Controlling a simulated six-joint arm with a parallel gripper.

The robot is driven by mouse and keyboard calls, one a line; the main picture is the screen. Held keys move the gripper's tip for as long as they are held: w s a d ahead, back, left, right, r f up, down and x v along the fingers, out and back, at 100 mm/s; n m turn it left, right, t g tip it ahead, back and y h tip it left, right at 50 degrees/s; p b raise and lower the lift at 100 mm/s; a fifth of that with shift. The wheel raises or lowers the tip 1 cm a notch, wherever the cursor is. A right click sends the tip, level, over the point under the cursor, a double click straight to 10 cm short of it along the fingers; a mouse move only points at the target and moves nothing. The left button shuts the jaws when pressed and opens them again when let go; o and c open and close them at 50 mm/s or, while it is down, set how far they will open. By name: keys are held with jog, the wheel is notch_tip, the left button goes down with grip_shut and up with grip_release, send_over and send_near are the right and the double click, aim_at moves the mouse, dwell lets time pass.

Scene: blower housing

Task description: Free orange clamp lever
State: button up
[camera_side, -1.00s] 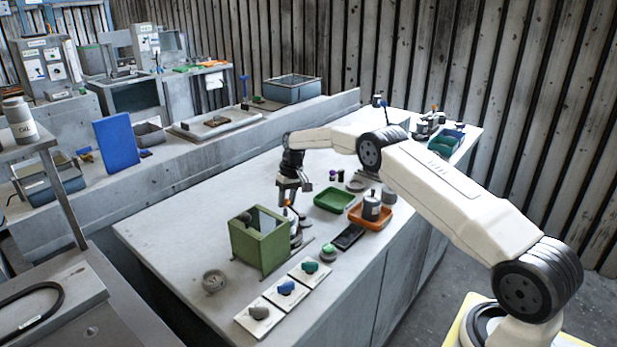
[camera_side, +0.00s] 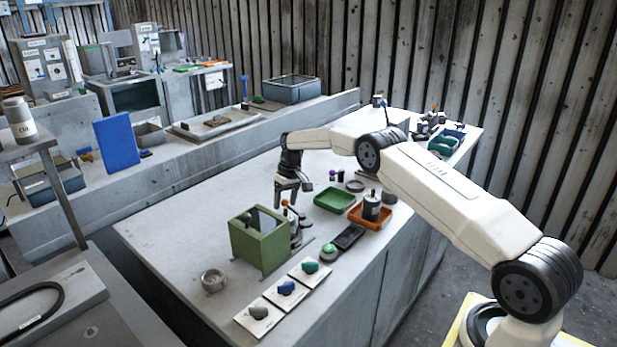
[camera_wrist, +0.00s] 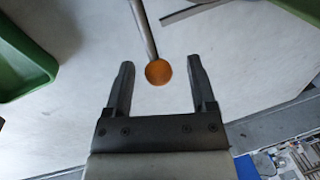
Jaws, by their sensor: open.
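The orange clamp lever shows as an orange ball knob (camera_wrist: 158,72) on a thin grey rod in the wrist view. In the side view the knob (camera_side: 285,203) is small, just right of the green housing box (camera_side: 262,246). My gripper (camera_wrist: 159,80) is open, with the knob between its two fingers in the picture and a gap on both sides. I cannot tell from this view whether the knob is at fingertip depth. In the side view my gripper (camera_side: 290,203) is close by the knob, pointing down. The lever's base is partly hidden by the box.
A green tray (camera_side: 334,200), an orange tray (camera_side: 357,220) holding a dark cylinder, and a black tray (camera_side: 349,237) stand to the right. Several pads with coloured lumps lie in front. A small grey ring (camera_side: 213,281) lies left of the box. The table's left side is clear.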

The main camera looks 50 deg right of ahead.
notch_tip(320, 180, up, 8)
jog(key=d, duration=0.1)
jog(key=shift+s+d+f, duration=0.15)
jog(key=shift+d, duration=0.1)
dwell(0.4)
jog(key=shift+a, duration=0.1)
jog(key=shift+s+a+r, duration=0.15)
jog(key=shift+a+r, duration=0.05)
jog(key=shift+a, duration=0.2)
jog(key=shift+s+a+r, duration=0.1)
jog(key=shift+a+r, duration=0.1)
jog(key=shift+a, duration=0.2)
jog(key=shift+h, duration=0.6)
jog(key=s+a, duration=0.1)
jog(key=a, duration=0.1)
jog(key=s+a+r, duration=0.1)
jog(key=s, duration=0.1)
jog(key=s+a+r, duration=0.1)
jog(key=a, duration=0.1)
jog(key=shift+s+a, duration=0.25)
jog(key=shift+a, duration=0.1)
jog(key=s+a, duration=0.3)
jog(key=s, duration=0.6)
jog(key=s+a+f+n+t, duration=0.1)
jog(key=s+a, duration=0.3)
jog(key=s, duration=0.5)
jog(key=s+a+f+n+t+h, duration=0.1)
jog(key=s+a, duration=0.3)
jog(key=s, duration=0.6)
jog(key=shift+a, duration=0.15)
